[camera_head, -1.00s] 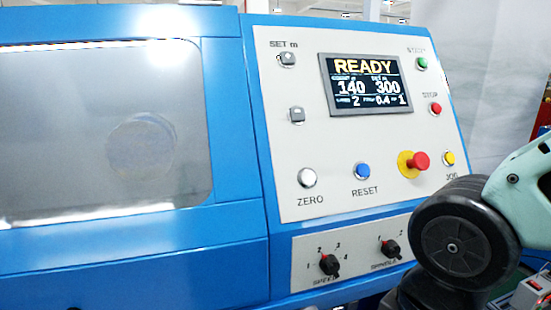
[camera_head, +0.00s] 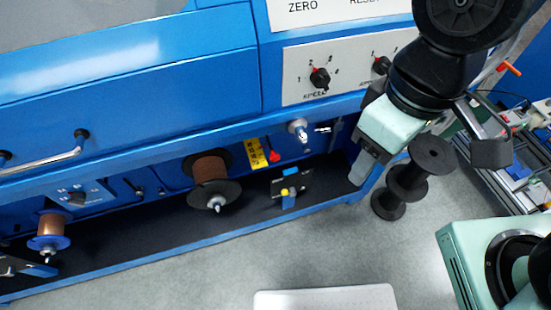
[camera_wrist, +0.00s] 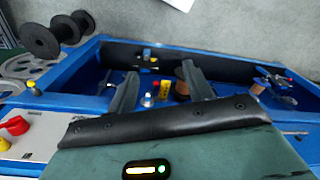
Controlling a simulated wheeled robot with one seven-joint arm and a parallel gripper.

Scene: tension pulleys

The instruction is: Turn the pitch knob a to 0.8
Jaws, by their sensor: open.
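A dark rotary knob (camera_head: 77,198) sits on a small blue-grey panel low on the left of the machine in the head view. Its lettering is too small to read, so I cannot tell whether it is pitch knob a, nor its setting. My gripper (camera_head: 367,165) hangs at the right of the machine's lower bay, well to the right of that knob. In the wrist view my gripper (camera_wrist: 160,72) has two dark fingers spread apart with nothing held between them. I cannot pick out the knob in the wrist view.
The speed knob (camera_head: 319,78) and another knob (camera_head: 381,65) sit on the upper panel. A copper spool (camera_head: 210,170), a smaller spool (camera_head: 50,228) and a metal handle (camera_head: 45,158) line the machine front. Black reels (camera_head: 408,183) stand at right.

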